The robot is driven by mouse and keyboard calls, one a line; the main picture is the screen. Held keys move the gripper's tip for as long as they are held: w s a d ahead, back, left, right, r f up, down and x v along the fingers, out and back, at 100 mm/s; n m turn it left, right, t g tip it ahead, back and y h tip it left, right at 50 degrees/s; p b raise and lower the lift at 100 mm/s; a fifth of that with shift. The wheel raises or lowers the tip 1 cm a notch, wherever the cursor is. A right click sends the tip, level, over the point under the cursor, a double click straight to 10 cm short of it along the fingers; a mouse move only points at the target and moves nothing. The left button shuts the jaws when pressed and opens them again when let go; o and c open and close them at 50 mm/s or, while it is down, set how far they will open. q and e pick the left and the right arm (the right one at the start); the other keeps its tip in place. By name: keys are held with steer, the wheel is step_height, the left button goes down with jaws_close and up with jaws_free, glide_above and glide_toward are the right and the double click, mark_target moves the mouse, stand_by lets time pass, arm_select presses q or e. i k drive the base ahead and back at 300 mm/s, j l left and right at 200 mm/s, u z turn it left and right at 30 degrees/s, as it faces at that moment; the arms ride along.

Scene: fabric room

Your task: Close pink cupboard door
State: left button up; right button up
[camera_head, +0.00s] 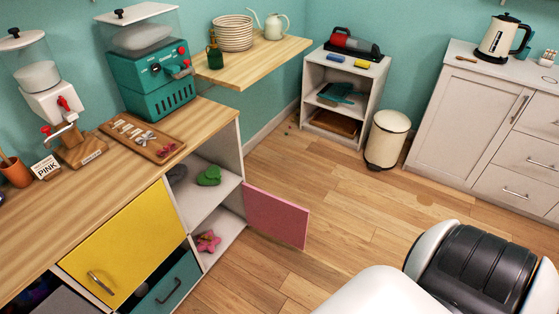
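The pink cupboard door (277,215) stands open at the right end of the wooden-topped cabinet, swung out over the floor. Behind it, the open compartment shows a white shelf (211,201) with a green item (209,176) and a dark grey item on it. A pink flower-shaped item (208,241) lies in the lower space. A white and black part of my own body fills the lower right. Neither of my grippers is in the head view.
A yellow door (128,245) and a teal drawer (169,288) with a dark handle, slightly open, are left of the compartment. The wooden floor (355,220) right of the pink door is clear. A cream bin (387,139) stands farther back.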

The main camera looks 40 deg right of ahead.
mark_target(285, 221)
steer(key=l+u, duration=0.15)
steer(key=l, duration=0.3)
steer(key=l+u, duration=0.15)
steer(key=l, duration=0.3)
steer(key=l+u, duration=0.15)
steer(key=l, duration=0.3)
steer(key=l+u, duration=0.15)
steer(key=l, duration=0.3)
steer(key=k+l+u, duration=0.15)
steer(key=l, duration=0.3)
steer(key=l+u, duration=0.15)
steer(key=l, duration=0.3)
steer(key=k+l+u, duration=0.15)
steer(key=l, duration=0.25)
steer(key=k+l+u, duration=0.15)
steer(key=l, duration=0.25)
steer(key=l+u, duration=0.2)
steer(key=l, duration=0.75)
steer(key=k+l+u, duration=0.2)
steer(key=l, duration=0.75)
steer(key=i, duration=0.05)
